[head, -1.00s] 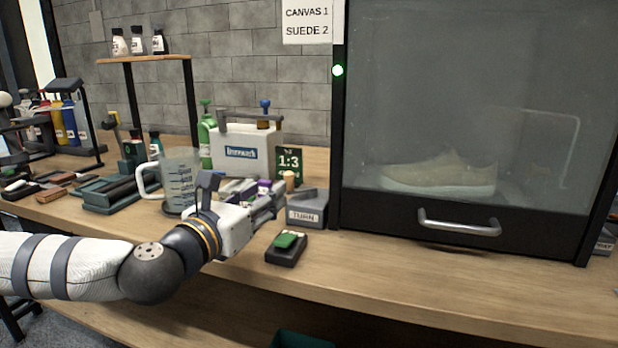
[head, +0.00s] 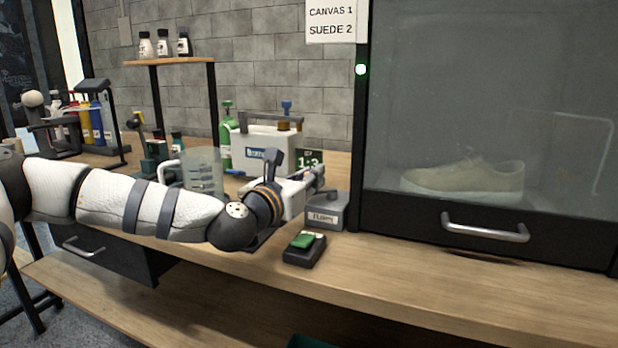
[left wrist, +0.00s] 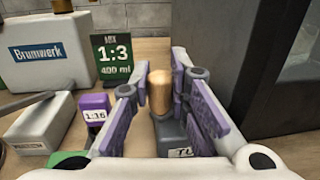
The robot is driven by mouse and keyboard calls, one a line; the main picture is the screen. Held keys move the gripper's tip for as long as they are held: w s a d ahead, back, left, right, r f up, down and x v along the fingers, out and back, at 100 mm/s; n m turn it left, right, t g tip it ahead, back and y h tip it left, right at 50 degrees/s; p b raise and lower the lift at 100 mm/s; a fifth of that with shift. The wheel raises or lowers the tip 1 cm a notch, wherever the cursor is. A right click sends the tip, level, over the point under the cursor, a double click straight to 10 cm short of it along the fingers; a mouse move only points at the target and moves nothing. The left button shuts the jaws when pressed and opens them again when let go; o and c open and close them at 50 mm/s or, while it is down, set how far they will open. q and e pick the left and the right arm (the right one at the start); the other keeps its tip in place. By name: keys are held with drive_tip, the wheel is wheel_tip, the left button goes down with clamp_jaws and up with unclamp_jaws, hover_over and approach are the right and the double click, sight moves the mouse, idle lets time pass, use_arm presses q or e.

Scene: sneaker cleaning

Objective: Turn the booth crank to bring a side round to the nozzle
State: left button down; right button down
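The crank's wooden knob (left wrist: 160,92) stands upright above the grey crank box (head: 325,212), whose label is hard to read here. The box sits on the bench against the booth's left side. My left gripper (head: 312,180) is at the knob. In the left wrist view its two purple-padded fingers (left wrist: 161,100) are open, one on each side of the knob, with gaps visible. The booth (head: 480,100) has a glass front, and a beige sneaker (head: 465,180) stands inside. The nozzle is not clearly visible. My right gripper is not in view.
A green pad on a dark block (head: 304,248) lies in front of the crank box. The bench front (head: 430,265) below the booth is clear.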

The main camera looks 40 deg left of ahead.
use_arm(q)
drive_tip(key=shift+d, duration=0.1)
